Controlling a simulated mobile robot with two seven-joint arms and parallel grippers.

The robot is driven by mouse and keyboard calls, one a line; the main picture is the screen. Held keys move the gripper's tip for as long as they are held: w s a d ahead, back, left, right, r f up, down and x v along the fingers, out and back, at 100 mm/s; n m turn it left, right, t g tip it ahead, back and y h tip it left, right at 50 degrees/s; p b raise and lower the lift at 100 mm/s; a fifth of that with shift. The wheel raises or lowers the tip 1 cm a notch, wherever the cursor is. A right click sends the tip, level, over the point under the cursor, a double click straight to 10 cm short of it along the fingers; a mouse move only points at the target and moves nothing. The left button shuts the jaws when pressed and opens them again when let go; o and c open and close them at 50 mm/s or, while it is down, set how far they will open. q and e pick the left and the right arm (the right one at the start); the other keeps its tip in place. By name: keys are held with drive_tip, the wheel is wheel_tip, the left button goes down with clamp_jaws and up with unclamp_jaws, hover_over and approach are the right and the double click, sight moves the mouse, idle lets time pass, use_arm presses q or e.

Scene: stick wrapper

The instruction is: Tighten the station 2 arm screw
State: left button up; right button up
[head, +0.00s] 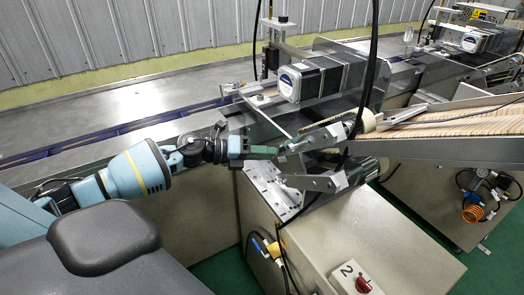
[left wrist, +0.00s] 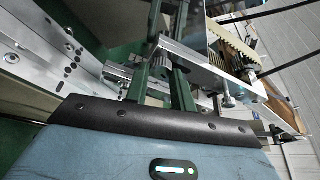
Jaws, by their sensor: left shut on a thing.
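The station 2 arm (head: 318,138) is a silver metal bar assembly at the front of the machine, at the end of the wooden-stick feed. My left gripper (head: 272,152) comes in from the left, and its green fingers reach the near end of this arm. In the left wrist view the two green fingers (left wrist: 166,78) run up to the metal arm bar (left wrist: 205,72). The gripper is shut on the arm screw, which is small and mostly hidden by the fingertips. My right gripper is not in view.
A white cabinet marked 2 with a red knob (head: 363,285) stands below. A boxy motor (head: 303,82) sits above the arm, and black cables hang close to it. Wooden sticks (head: 460,124) fill the feed at right. The steel bench (head: 130,90) behind is mostly clear.

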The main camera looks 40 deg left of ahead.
use_arm(q)
drive_tip(key=shift+r+m+y+p, duration=0.1)
drive_tip(key=shift+m+y+p, duration=0.2)
drive_tip(key=shift+m, duration=0.2)
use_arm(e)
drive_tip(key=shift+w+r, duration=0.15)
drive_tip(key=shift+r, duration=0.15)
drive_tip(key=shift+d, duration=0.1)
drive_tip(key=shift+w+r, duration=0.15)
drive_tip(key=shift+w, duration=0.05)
use_arm(q)
drive_tip(key=o, duration=1)
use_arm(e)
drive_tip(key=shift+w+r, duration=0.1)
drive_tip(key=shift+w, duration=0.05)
use_arm(q)
drive_tip(key=shift+v, duration=3.85)
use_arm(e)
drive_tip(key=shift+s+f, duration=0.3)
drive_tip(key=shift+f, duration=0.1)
